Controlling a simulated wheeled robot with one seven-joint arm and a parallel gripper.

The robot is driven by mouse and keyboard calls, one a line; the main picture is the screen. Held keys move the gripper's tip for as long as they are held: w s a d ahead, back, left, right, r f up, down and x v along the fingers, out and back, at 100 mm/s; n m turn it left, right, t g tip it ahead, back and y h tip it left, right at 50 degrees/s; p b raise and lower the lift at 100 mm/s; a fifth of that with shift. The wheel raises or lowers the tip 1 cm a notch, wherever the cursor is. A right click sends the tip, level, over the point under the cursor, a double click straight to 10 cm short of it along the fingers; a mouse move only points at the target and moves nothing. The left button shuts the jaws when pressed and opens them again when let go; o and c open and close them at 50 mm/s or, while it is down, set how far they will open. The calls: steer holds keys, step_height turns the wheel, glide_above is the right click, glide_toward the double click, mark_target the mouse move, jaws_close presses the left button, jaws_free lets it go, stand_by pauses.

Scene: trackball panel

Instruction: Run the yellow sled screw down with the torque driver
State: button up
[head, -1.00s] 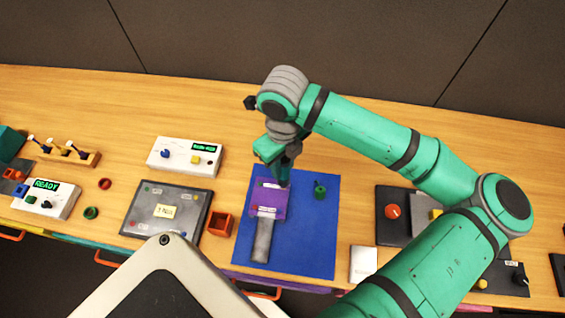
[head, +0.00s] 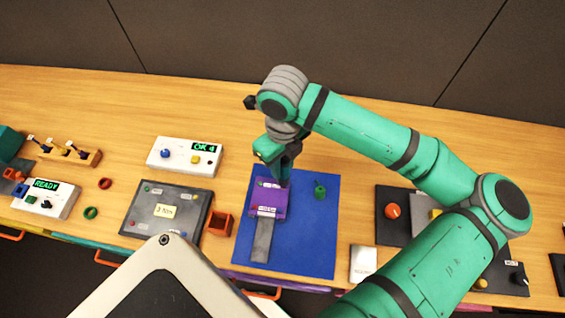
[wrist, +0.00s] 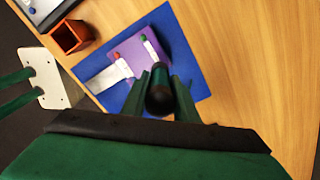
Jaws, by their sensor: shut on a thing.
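The purple sled (head: 266,200) sits on a grey rail (head: 262,240) on the blue mat (head: 310,245). In the wrist view the sled (wrist: 128,52) shows a red and a green mark beside white labels. My gripper (head: 284,172) is over the far right part of the sled, pointing down. In the wrist view my gripper (wrist: 160,85) is shut on the dark, round-ended torque driver (wrist: 160,98), which points down at the sled. The driver's tip and any yellow screw under it are hidden.
A white box (head: 186,157) at the back has a lit green display reading OK. A small green piece (head: 320,190) stands on the mat to the right. An orange open box (head: 219,225) and a dark panel (head: 165,211) lie to the left. Dark knob panels (head: 400,228) lie to the right.

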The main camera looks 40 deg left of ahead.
steer(key=shift+r, duration=2.95)
